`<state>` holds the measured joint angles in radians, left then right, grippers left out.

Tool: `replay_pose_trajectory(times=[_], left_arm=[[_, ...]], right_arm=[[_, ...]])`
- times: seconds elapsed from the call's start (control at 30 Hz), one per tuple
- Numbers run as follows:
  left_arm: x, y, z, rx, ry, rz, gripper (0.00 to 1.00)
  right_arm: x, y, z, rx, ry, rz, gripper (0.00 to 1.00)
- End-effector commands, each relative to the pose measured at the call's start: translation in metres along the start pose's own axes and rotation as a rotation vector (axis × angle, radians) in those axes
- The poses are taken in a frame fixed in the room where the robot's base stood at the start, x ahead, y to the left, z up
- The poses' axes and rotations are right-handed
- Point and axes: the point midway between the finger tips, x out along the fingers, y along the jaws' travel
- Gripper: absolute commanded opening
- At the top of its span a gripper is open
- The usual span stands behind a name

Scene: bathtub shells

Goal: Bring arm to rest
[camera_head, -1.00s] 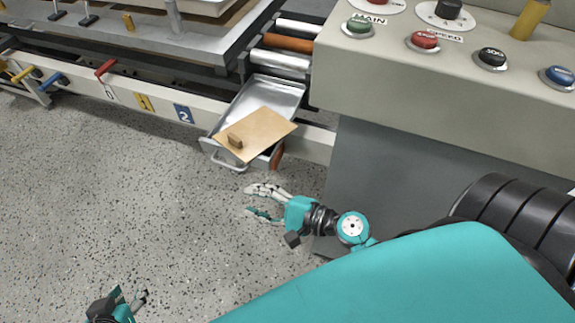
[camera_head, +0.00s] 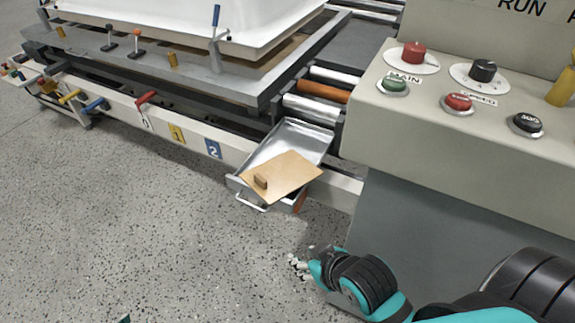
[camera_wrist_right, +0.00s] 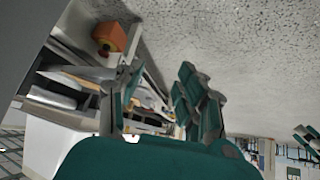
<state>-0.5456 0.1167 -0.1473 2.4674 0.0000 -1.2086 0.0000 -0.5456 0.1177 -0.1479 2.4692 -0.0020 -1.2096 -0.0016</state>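My right gripper (camera_head: 300,265) is over the grey floor in front of the control console, below and right of the metal drawer tray. In the right wrist view its two teal fingers (camera_wrist_right: 157,105) stand apart with nothing held between them. Of my left arm, only a small teal tip (camera_head: 124,319) shows at the bottom edge of the head view. Teal finger-like parts (camera_wrist_right: 306,140) also show at the right edge of the wrist view; whether they are open is unclear.
A pulled-out metal tray (camera_head: 290,142) carries a tan board (camera_head: 290,177) with a small brown block (camera_head: 261,181). The console (camera_head: 440,170) stands close at right. A roller frame (camera_head: 140,122) with a white tub shell (camera_head: 190,20) stands behind. Floor (camera_head: 120,230) at left is clear.

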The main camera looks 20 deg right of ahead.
Motion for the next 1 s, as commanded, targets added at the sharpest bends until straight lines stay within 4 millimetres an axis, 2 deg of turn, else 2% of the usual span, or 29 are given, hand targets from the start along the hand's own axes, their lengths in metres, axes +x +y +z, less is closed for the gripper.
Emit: replay_pose_trajectory(times=[0.17, 0.27, 0.37, 0.47, 0.6, 0.73, 0.87, 1.0], left_arm=[[0.000, -0.001, -0.002, -0.001, 0.000, -0.002, 0.34], [0.008, -0.001, 0.002, 0.000, -0.024, -0.001, 0.34], [0.026, 0.000, 0.013, 0.000, -0.073, 0.001, 0.34], [0.049, 0.000, 0.037, 0.002, -0.140, 0.004, 0.34], [0.074, 0.002, 0.087, 0.005, -0.237, 0.008, 0.34], [0.080, 0.003, 0.143, 0.009, -0.329, 0.011, 0.34], [0.067, 0.003, 0.204, 0.013, -0.421, 0.013, 0.34], [0.037, 0.002, 0.264, 0.017, -0.511, 0.015, 0.34]], right_arm=[[0.001, 0.000, 0.000, 0.002, -0.003, -0.001, 0.37], [0.008, 0.000, 0.003, 0.003, -0.025, -0.002, 0.37], [0.026, -0.001, 0.014, 0.002, -0.074, -0.004, 0.37], [0.050, -0.001, 0.038, 0.001, -0.142, -0.006, 0.37], [0.074, -0.003, 0.088, -0.002, -0.239, -0.010, 0.37], [0.080, -0.004, 0.144, -0.006, -0.330, -0.013, 0.37], [0.067, -0.004, 0.204, -0.010, -0.422, -0.016, 0.37], [0.037, -0.003, 0.265, -0.015, -0.511, -0.018, 0.37]])
